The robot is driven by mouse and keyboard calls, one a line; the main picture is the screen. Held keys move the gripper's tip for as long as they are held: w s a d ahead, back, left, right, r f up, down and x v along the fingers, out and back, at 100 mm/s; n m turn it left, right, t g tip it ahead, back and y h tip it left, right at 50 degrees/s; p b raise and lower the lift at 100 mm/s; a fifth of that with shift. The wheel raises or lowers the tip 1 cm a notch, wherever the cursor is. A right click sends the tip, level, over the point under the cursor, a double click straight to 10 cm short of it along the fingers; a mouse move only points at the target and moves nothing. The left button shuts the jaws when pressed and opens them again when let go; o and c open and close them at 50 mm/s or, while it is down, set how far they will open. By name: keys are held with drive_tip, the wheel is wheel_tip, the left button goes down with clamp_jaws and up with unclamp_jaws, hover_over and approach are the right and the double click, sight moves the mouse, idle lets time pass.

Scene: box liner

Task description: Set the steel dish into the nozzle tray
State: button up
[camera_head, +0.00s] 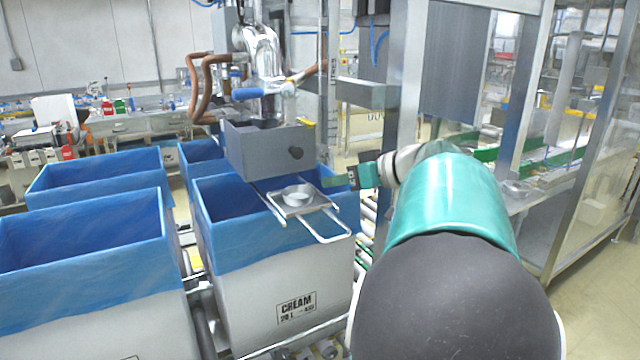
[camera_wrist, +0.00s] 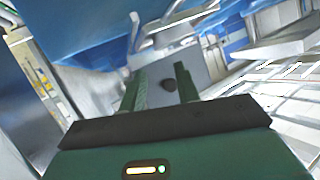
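The steel dish (camera_head: 297,194) is a small, shallow, round silver cup. In the head view it sits upright on the nozzle tray (camera_head: 322,206), a flat plate on pulled-out rails below the grey nozzle housing (camera_head: 262,150). My gripper (camera_head: 330,181) is just right of the dish and looks apart from it. In the wrist view my gripper (camera_wrist: 162,78) has its two green fingers spread with nothing between them. I cannot make out the dish in the wrist view.
The tray reaches over an open crate with a blue liner (camera_head: 225,205) marked CREAM. More lined crates (camera_head: 75,245) stand to the left. A steel post (camera_head: 405,90) stands behind my arm. A loop-shaped rail (camera_head: 335,238) sticks out at the tray's front.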

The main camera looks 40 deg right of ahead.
drive_tip(key=shift+v, duration=1.85)
